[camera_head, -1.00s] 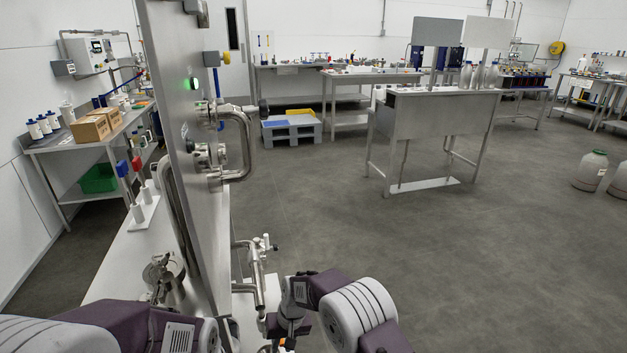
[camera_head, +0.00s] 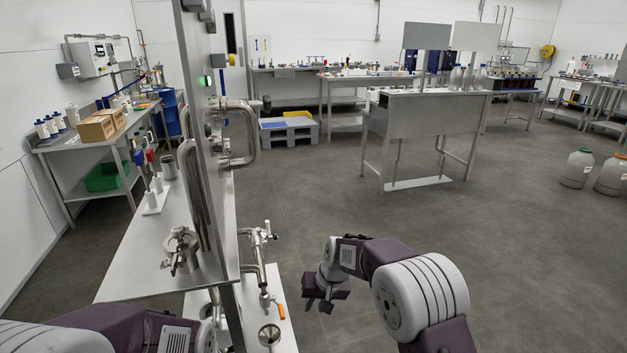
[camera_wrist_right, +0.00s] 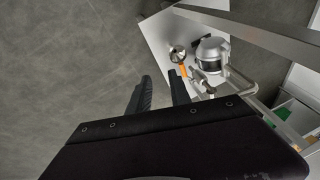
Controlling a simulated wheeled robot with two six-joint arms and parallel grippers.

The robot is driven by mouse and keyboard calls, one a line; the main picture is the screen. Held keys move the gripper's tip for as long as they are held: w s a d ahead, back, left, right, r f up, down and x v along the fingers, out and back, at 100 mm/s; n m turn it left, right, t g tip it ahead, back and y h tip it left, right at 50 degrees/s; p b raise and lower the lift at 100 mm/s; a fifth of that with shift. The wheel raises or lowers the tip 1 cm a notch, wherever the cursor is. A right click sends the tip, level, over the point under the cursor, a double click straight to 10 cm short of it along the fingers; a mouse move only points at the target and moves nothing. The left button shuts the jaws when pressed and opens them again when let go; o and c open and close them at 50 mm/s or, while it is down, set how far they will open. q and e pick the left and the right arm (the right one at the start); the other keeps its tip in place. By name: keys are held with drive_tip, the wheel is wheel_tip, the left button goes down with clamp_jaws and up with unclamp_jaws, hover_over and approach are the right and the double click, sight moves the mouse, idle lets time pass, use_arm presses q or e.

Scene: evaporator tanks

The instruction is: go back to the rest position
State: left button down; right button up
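My right gripper (camera_head: 317,300) hangs over the grey floor, to the right of the steel evaporator panel, with clear space between it and the panel. In the right wrist view its two dark fingers (camera_wrist_right: 160,92) stand apart with nothing between them.
The upright steel panel (camera_head: 210,150) with bent pipes and a green light stands close on the left. A white bench (camera_head: 140,255) carries a clamp fitting and brushes. A steel table (camera_head: 425,130) stands ahead. Open floor (camera_head: 320,220) lies between, and jugs (camera_head: 577,168) stand at right.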

drive_tip(key=s+d+r+m, duration=0.1)
drive_tip(key=s+d+r, duration=0.3)
drive_tip(key=d, duration=0.4)
drive_tip(key=s+d+f+h, duration=0.1)
drive_tip(key=s+d, duration=0.2)
drive_tip(key=s, duration=0.3)
drive_tip(key=s+d+f+g, duration=0.1)
drive_tip(key=s+d, duration=0.2)
drive_tip(key=s, duration=0.3)
drive_tip(key=s+d+f+h, duration=0.1)
drive_tip(key=s+d, duration=0.2)
drive_tip(key=s, duration=0.4)
wheel_tip(320, 180, up, 20)
drive_tip(key=p, duration=2)
drive_tip(key=shift+s+d+f+p, duration=0.2)
drive_tip(key=shift+s+p, duration=0.1)
drive_tip(key=shift+s, duration=0.1)
drive_tip(key=shift+f, duration=0.1)
drive_tip(key=shift+w, duration=0.1)
